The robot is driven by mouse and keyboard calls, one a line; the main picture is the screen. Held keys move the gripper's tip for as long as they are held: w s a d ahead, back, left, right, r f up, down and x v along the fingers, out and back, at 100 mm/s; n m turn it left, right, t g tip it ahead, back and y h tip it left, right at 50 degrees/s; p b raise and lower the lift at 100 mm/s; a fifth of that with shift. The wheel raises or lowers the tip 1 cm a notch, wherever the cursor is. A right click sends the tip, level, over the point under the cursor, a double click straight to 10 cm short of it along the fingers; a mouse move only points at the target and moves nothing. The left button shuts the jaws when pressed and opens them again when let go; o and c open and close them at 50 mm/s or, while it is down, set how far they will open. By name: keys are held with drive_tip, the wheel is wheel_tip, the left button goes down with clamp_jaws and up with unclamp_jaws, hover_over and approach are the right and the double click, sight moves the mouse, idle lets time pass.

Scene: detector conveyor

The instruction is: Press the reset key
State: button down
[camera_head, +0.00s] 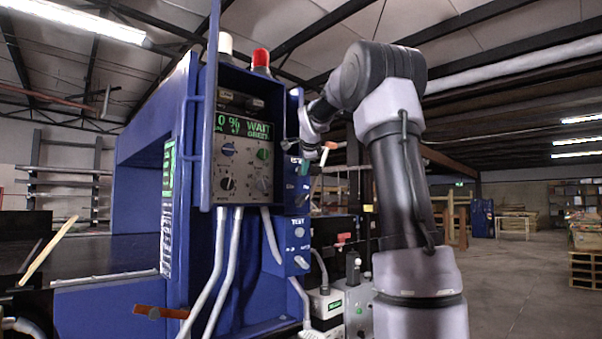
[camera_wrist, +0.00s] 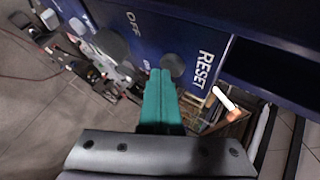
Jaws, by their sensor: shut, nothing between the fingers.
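The reset key (camera_wrist: 173,65) is a round dark grey button on a blue panel in the wrist view, beside the white RESET lettering (camera_wrist: 204,69). My gripper (camera_wrist: 160,74) has teal fingers pressed together, with nothing between them. The fingertips overlap the lower left edge of the key in the wrist view. I cannot tell whether they touch it. In the head view my arm reaches to the side box (camera_head: 297,190) of the blue machine, and the key cannot be made out there.
A larger grey knob (camera_wrist: 110,44) sits near the OFF lettering on the same panel. The control panel (camera_head: 242,160) has a green WAIT display and several knobs. Grey cables (camera_head: 222,258) hang below it. Open floor (camera_head: 525,285) lies at the right.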

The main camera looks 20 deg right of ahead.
drive_tip(key=shift+s+d, duration=0.2)
drive_tip(key=shift+s, duration=0.4)
drive_tip(key=shift+s, duration=0.1)
drive_tip(key=shift+s+d, duration=0.3)
drive_tip(key=shift+s, duration=0.45)
drive_tip(key=shift+s+d, duration=0.25)
drive_tip(key=shift+s, duration=0.5)
drive_tip(key=shift+s+d, duration=0.3)
drive_tip(key=shift+s, duration=0.45)
drive_tip(key=s+a+f+n+g+y, duration=0.1)
drive_tip(key=s+a+f+n, duration=0.4)
drive_tip(key=s, duration=0.6)
drive_tip(key=s+a+f+n+g+y, duration=0.1)
drive_tip(key=s+a+f+n, duration=0.4)
drive_tip(key=s, duration=0.7)
drive_tip(key=s+a+f+n+g+y, duration=0.2)
drive_tip(key=s+a+f+n, duration=0.3)
drive_tip(key=s+a+f, duration=0.3)
drive_tip(key=s+f, duration=0.3)
drive_tip(key=shift+s+f+y, duration=0.2)
drive_tip(key=shift+s+y, duration=0.05)
drive_tip(key=shift+y, duration=0.15)
